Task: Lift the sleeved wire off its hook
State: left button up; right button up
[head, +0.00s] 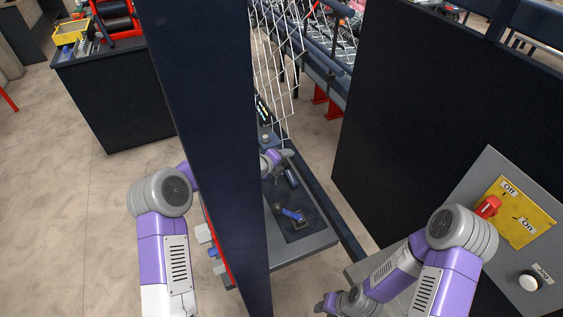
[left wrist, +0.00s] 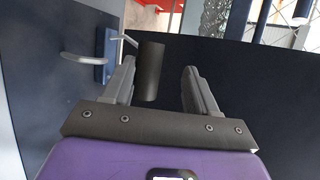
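In the left wrist view a dark cylindrical sleeve (left wrist: 150,72) hangs between the fingers of my left gripper (left wrist: 160,75), nearer the left finger. The fingers are apart, with a clear gap on the sleeve's right. A thin grey wire end (left wrist: 125,40) meets the sleeve's top. A pale curved hook (left wrist: 82,57) sticks out from a blue plate (left wrist: 104,52) left of the gripper. In the head view my left gripper (head: 287,154) shows small beyond the dark post, which hides part of its arm. My right gripper (head: 322,306) is low in the view; its finger gap is unclear.
A tall dark post (head: 210,120) stands close in front of my left arm. A work surface (head: 310,245) beyond it carries a small blue-handled part (head: 292,215). A chain-link mesh (head: 278,60) hangs behind. A control box (head: 515,220) with a red switch is near my right arm.

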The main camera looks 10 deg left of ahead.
pick_arm(q)
jog(key=shift+s+d+f, duration=0.15)
jog(key=shift+d+f, duration=0.05)
jog(key=shift+d, duration=0.2)
pick_arm(e)
jog(key=shift+f, duration=0.1)
pick_arm(q)
jog(key=shift+s+a+r, duration=0.15)
jog(key=shift+s+a, duration=0.1)
jog(key=shift+a, duration=0.15)
jog(key=v, duration=0.7)
jog(key=shift+r, duration=0.2)
pick_arm(e)
jog(key=shift+w+f, duration=0.1)
jog(key=shift+f, duration=0.1)
pick_arm(q)
jog(key=shift+w+a, duration=0.15)
jog(key=shift+w, duration=0.1)
pick_arm(e)
jog(key=shift+w, duration=0.1)
